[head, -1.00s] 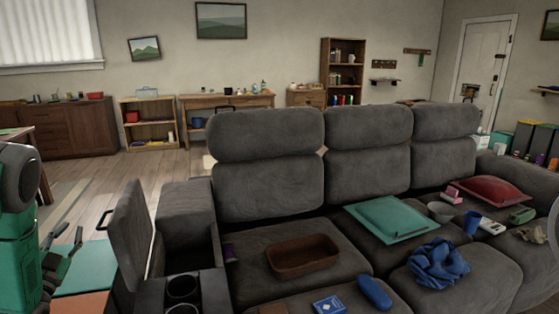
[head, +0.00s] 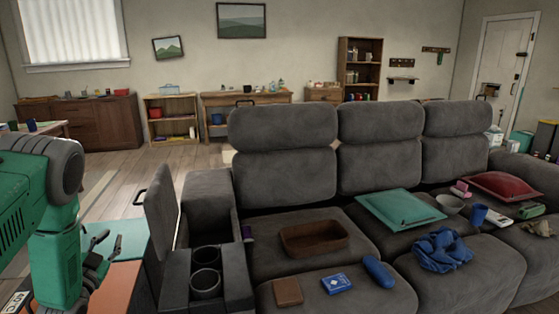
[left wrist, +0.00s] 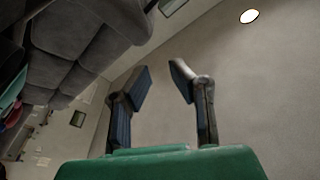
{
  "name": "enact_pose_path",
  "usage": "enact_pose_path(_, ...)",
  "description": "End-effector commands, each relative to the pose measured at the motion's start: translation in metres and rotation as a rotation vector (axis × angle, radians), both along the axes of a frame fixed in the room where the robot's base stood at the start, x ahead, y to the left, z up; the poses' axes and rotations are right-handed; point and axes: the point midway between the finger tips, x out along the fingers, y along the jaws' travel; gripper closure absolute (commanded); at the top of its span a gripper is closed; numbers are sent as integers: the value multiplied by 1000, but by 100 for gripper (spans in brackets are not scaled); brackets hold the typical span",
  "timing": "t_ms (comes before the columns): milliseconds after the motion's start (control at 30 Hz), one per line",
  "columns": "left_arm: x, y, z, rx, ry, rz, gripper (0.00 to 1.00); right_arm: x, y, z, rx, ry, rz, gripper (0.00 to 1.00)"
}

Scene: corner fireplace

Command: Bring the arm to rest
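My left arm, green and grey, comes in from the left edge of the head view. My left gripper (head: 104,266) is at the lower left, beside the sofa's open armrest compartment and above an orange and teal surface. In the left wrist view my left gripper (left wrist: 161,76) has its two dark fingers apart, with only plain wall between them, so it is open and empty. My right gripper shows in neither view.
A grey sofa (head: 285,175) fills the middle. The raised armrest lid (head: 160,222) stands near my left gripper. Wooden floor (head: 135,170) is clear behind.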

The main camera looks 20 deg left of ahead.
Motion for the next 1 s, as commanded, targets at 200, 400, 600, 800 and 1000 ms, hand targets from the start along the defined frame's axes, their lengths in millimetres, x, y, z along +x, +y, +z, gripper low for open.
enact_pose_path(200,0,-48,-49,-148,172,-12,81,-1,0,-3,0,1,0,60)
enact_pose_path(400,-18,-114,-107,-314,406,-22,81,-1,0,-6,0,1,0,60)
enact_pose_path(600,-81,-206,-176,-504,759,-18,81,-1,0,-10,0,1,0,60)
enact_pose_path(800,-184,-288,-217,-633,1154,17,81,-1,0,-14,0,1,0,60)
enact_pose_path(1000,-274,-331,-223,-675,1444,73,81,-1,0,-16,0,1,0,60)
